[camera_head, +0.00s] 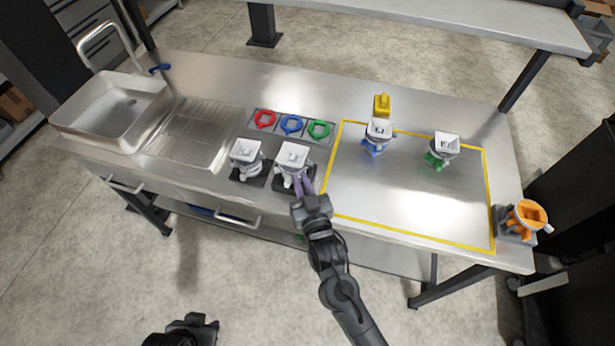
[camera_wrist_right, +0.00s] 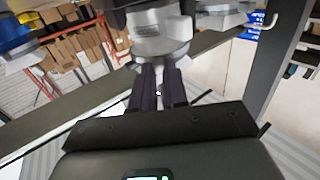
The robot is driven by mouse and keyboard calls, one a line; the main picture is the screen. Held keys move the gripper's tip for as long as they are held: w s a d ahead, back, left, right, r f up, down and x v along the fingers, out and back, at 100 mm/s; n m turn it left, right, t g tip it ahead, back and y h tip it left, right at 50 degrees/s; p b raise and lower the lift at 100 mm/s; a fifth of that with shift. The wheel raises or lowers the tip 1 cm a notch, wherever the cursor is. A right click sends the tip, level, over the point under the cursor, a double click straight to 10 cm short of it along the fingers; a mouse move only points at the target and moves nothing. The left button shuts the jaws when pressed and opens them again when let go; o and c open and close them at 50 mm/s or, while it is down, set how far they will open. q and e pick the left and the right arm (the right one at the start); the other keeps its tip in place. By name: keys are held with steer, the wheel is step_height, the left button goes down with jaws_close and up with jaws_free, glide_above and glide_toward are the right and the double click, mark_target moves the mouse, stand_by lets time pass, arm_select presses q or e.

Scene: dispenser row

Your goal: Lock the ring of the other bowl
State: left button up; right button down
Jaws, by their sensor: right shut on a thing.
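Two white square-topped bowls stand side by side on black bases in the head view: a left one (camera_head: 246,153) and a right one (camera_head: 293,155). My right gripper (camera_head: 303,186) is at the front of the right bowl. Its dark purple fingers are shut on the low part of that bowl, at its ring. In the right wrist view the fingers (camera_wrist_right: 158,85) reach up to the bowl's pale round body (camera_wrist_right: 160,35); their tips and the ring's exact position are hidden. My left gripper (camera_head: 185,328) is at the bottom edge, away from the bench; its fingers are not clear.
Red (camera_head: 264,118), blue (camera_head: 291,124) and green (camera_head: 319,129) rings lie in a tray behind the bowls. A blue-based (camera_head: 377,131) and a green-based dispenser (camera_head: 443,147) stand inside the yellow outline, a yellow block (camera_head: 382,103) behind. An orange dispenser (camera_head: 527,215) is far right. The outlined area's front is clear.

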steer(key=shift+a+m+h, duration=0.2)
steer(key=shift+m+h, duration=0.2)
steer(key=shift+h, duration=0.2)
steer(key=c, duration=1.4)
jaws_free()
steer(key=shift+s, duration=0.15)
steer(key=s+d, duration=0.1)
steer(key=s, duration=0.9)
steer(key=shift+s+d+p, duration=0.25)
steer(key=shift+d+p, duration=0.1)
steer(key=shift+o, duration=0.3)
